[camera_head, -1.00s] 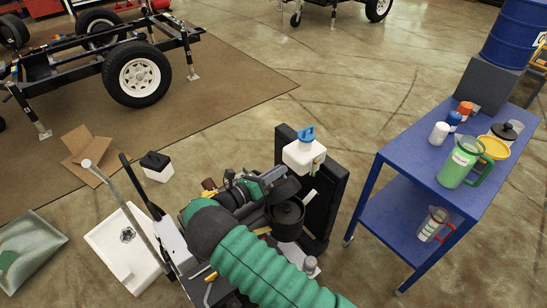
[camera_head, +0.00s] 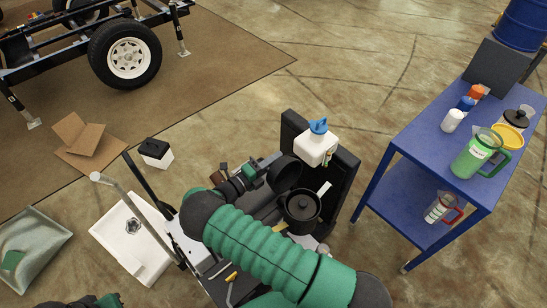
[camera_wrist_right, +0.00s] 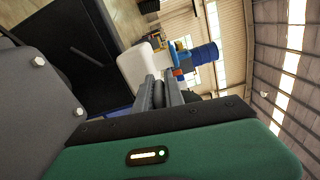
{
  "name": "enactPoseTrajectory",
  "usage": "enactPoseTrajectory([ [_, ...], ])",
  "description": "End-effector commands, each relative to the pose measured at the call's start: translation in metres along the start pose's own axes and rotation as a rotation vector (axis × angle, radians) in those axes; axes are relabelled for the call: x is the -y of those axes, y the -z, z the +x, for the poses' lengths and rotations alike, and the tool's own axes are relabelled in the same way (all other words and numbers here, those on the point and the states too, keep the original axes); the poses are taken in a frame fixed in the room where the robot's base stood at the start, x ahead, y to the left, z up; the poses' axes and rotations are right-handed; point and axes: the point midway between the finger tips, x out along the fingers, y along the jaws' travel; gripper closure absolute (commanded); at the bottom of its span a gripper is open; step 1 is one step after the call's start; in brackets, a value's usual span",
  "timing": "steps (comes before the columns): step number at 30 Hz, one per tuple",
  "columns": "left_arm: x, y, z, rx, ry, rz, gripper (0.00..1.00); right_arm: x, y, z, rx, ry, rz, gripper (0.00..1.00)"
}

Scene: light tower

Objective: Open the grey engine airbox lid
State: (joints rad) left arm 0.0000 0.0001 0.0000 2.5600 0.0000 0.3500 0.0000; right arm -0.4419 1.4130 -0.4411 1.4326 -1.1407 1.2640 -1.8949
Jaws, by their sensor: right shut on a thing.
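The engine's dark round airbox (camera_head: 301,210) sits in front of the black radiator panel, its round top with a centre knob visible. A dark grey disc (camera_head: 284,174), which looks like the lid, stands tilted up beside it. My right gripper (camera_head: 268,163) reaches in from the left and is shut at the disc's upper edge; the exact contact is too small to make out. In the right wrist view, the gripper fingers (camera_wrist_right: 162,90) are close together, with dark material behind them. Only a bit of green and black shows at the lower left; my left gripper cannot be made out.
A white bottle with a blue cap (camera_head: 317,147) stands on the radiator panel (camera_head: 343,185), close to the gripper. A blue cart (camera_head: 425,140) with jugs and bottles is at right. A white basin (camera_head: 125,240) and a cardboard box (camera_head: 85,140) lie at left.

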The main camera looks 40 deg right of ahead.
Motion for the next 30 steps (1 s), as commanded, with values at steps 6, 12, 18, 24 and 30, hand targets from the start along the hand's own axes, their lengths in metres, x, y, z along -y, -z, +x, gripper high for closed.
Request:
enactPoseTrajectory([
  [6,0.0,-0.0019,0.0079,0.0,0.0,0.0,1.0,-0.0106,-0.0013,0.0007,-0.002,-0.002,0.006,1.0],
  [12,0.0,-0.0022,0.0094,0.0,0.0,0.0,1.0,-0.0131,-0.0016,0.0007,-0.003,-0.003,0.007,1.0],
  [18,0.0,-0.0022,0.0094,0.0,0.0,0.0,1.0,-0.0137,-0.0012,0.0006,-0.004,-0.004,0.007,1.0],
  [24,0.0,-0.0022,0.0094,0.0,0.0,0.0,1.0,-0.0142,-0.0007,0.0005,-0.004,-0.005,0.006,0.84],
  [30,0.0,-0.0022,0.0093,0.0,0.0,0.0,1.0,-0.0129,-0.0015,0.0002,-0.003,-0.003,0.007,0.67],
])
